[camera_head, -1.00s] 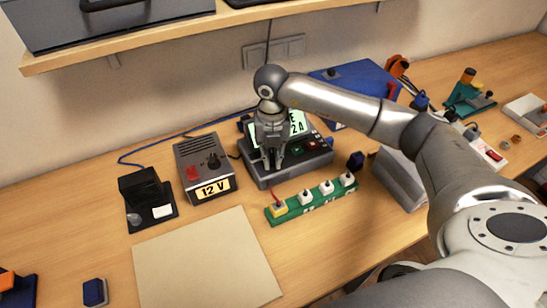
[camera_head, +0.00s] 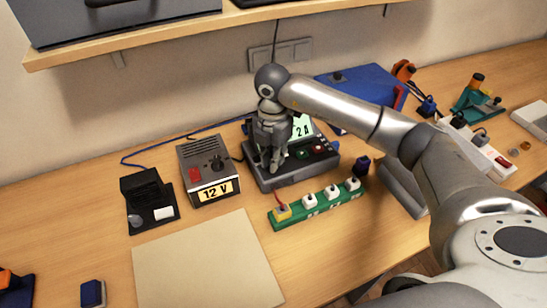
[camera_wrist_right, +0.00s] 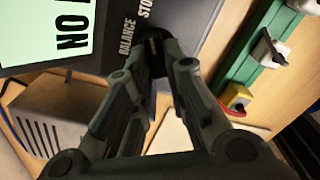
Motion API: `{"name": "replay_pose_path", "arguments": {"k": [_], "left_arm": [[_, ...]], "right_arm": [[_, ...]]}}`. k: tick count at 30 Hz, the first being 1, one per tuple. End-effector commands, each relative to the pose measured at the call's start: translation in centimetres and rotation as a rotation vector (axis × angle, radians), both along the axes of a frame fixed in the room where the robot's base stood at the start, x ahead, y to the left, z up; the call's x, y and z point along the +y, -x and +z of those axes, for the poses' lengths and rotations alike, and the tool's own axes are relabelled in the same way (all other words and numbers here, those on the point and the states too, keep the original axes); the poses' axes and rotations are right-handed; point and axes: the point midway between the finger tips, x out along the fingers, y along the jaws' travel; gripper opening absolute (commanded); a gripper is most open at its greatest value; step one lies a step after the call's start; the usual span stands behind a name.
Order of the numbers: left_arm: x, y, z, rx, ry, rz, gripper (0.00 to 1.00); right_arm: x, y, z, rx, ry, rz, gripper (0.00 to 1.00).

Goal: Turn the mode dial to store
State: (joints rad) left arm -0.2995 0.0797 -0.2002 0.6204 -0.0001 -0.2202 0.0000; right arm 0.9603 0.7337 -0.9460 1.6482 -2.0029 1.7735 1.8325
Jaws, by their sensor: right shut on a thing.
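The dark grey charger (camera_head: 325,165) stands on the bench, with a lit screen (camera_head: 303,127) and red and green buttons. My right gripper (camera_head: 273,167) points down over its left part. In the right wrist view its fingertips (camera_wrist_right: 153,48) are shut on the black mode dial (camera_wrist_right: 156,38). Part of the screen (camera_wrist_right: 45,35) reads NO. My left gripper is not in view.
A grey 12 V power supply (camera_head: 207,170) stands close left of the charger. A green strip (camera_head: 325,207) with several plugs lies in front. A black stand (camera_head: 147,200) and a beige mat (camera_head: 205,265) are further left. A blue case (camera_head: 355,90) stands behind.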

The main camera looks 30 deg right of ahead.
Motion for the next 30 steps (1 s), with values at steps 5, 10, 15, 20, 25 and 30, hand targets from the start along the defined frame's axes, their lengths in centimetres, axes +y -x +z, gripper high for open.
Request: {"name": "replay_pose_path", "arguments": {"k": [5,10,15,20,25,30], "left_arm": [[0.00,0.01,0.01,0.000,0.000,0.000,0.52],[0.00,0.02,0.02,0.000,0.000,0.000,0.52],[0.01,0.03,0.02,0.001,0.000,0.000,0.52],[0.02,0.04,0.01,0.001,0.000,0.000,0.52],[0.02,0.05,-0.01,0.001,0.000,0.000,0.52],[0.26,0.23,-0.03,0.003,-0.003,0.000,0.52]], "right_arm": [[-0.11,-0.32,0.38,-0.012,0.001,-0.019,0.00],[-0.11,-0.34,0.40,-0.012,0.001,-0.021,0.00],[-0.12,-0.34,0.41,-0.012,0.001,-0.021,0.00],[-0.11,-0.28,0.33,-0.009,0.001,-0.020,0.34],[-0.07,-0.17,0.19,-0.006,0.000,-0.018,0.35],[-0.03,-0.14,0.27,-0.004,0.000,-0.017,0.35]]}}
